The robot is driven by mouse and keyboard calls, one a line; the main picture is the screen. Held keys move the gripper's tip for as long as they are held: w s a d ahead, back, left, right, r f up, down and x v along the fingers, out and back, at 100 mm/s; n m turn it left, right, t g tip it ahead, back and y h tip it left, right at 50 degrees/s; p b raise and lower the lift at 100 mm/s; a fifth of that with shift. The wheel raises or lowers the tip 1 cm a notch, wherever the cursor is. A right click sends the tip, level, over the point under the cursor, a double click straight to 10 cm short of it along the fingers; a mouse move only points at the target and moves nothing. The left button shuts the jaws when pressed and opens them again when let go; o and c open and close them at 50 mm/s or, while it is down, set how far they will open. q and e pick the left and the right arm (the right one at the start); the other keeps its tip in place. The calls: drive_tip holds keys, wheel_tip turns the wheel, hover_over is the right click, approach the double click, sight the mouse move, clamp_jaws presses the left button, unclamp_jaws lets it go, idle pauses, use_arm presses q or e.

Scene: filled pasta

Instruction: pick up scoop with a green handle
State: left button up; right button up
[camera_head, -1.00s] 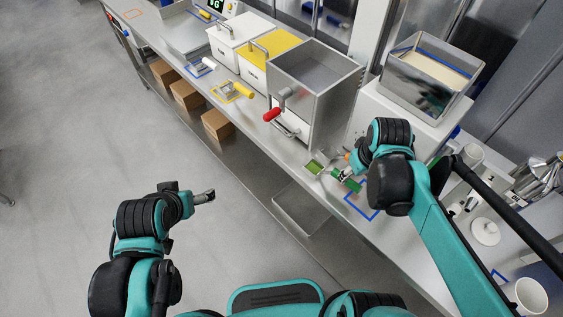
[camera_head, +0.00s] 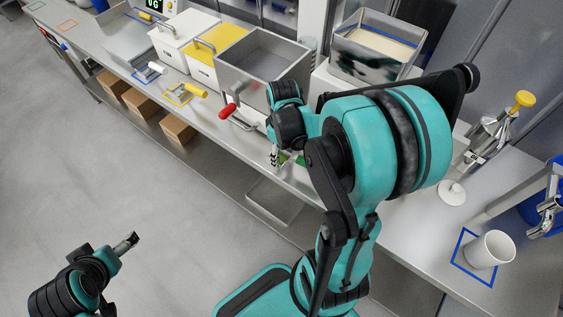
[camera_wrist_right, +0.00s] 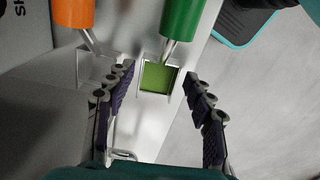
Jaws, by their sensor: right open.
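The green-handled scoop shows in the right wrist view: its green handle (camera_wrist_right: 183,20) is at the top, and its square scoop head (camera_wrist_right: 158,77) with a green inside lies on the steel counter between my finger lines. My right gripper (camera_wrist_right: 160,82) is open, its fingers on either side of the scoop head, with nothing held. In the head view my right gripper (camera_head: 274,158) is low over the counter's front edge, and a small green part (camera_head: 284,158) of the scoop shows beside it; my arm hides the rest. My left gripper (camera_head: 126,243) is over the floor, apart from the counter.
An orange-handled scoop (camera_wrist_right: 75,15) lies close beside the green one. A yellow-handled scoop (camera_head: 186,91) lies farther left. A white cup (camera_head: 488,249) stands on the right part of the counter.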

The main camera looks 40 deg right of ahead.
drive_tip(key=shift+f, duration=0.9)
drive_tip(key=c, duration=0.9)
drive_tip(key=shift+r, duration=0.2)
drive_tip(key=shift+r, duration=0.3)
drive_tip(key=r+p, duration=0.1)
drive_tip(key=r, duration=0.1)
drive_tip(key=s+r+p, duration=0.1)
drive_tip(key=r, duration=0.1)
drive_tip(key=shift+d, duration=0.2)
wheel_tip(320, 180, up, 6)
drive_tip(key=p, duration=0.3)
hover_over(314, 164)
drive_tip(key=shift+f, duration=0.2)
drive_tip(key=shift+s+d+r, duration=0.15)
drive_tip(key=shift+s+r, duration=0.1)
drive_tip(key=shift+s, duration=0.3)
